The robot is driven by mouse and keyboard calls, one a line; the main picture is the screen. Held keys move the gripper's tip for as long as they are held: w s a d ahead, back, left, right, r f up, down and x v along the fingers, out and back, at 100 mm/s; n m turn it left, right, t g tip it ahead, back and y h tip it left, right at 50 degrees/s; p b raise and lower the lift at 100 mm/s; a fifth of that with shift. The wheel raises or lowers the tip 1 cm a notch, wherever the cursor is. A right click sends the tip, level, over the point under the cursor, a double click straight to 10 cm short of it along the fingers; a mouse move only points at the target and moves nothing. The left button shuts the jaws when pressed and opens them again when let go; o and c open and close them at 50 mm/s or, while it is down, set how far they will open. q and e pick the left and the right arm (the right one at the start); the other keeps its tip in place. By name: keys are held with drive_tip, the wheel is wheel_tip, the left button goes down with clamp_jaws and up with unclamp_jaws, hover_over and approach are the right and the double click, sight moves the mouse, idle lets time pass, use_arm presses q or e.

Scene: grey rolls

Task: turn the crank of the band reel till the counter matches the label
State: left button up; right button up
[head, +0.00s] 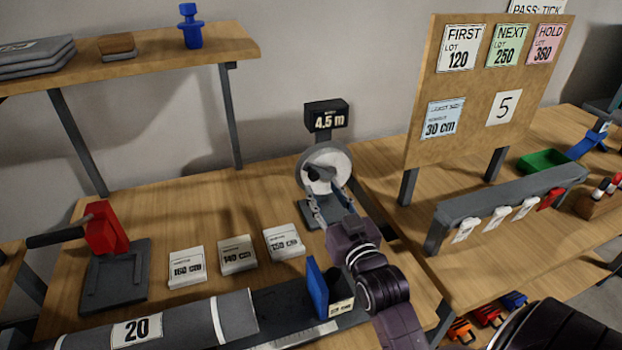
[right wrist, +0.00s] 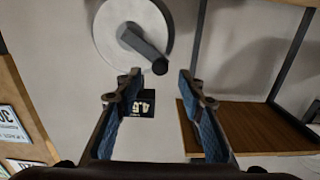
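The band reel (head: 341,157) is a pale disc with a dark crank (head: 319,173), standing at the back of the table. Its counter (head: 326,117) above reads 4.5 m. In the right wrist view the reel (right wrist: 108,30) fills the top, with the crank (right wrist: 143,45) across its face and the counter (right wrist: 147,103) beyond the fingers. My right gripper (head: 330,200) is in front of the reel. Its blue-padded fingers (right wrist: 160,85) are apart, with the crank's knob (right wrist: 160,67) near the gap between the tips; contact cannot be told. My left gripper is out of view.
Cards reading 160 cm (head: 187,267), 140 cm (head: 237,255) and probably 150 cm (head: 284,243) lie on the table. A grey roll (head: 185,325) bears a 20 label. A label board (head: 480,130) stands right, with a 30 cm label (head: 442,119).

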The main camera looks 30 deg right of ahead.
sight(315, 177)
drive_tip(key=shift+w+d+r, duration=0.1)
drive_tip(key=shift+w+r, duration=0.05)
drive_tip(key=shift+w, duration=0.25)
drive_tip(key=shift+p+x, duration=0.6)
drive_tip(key=shift+x, duration=2.6)
drive_tip(key=shift+c, duration=0.2)
clamp_jaws()
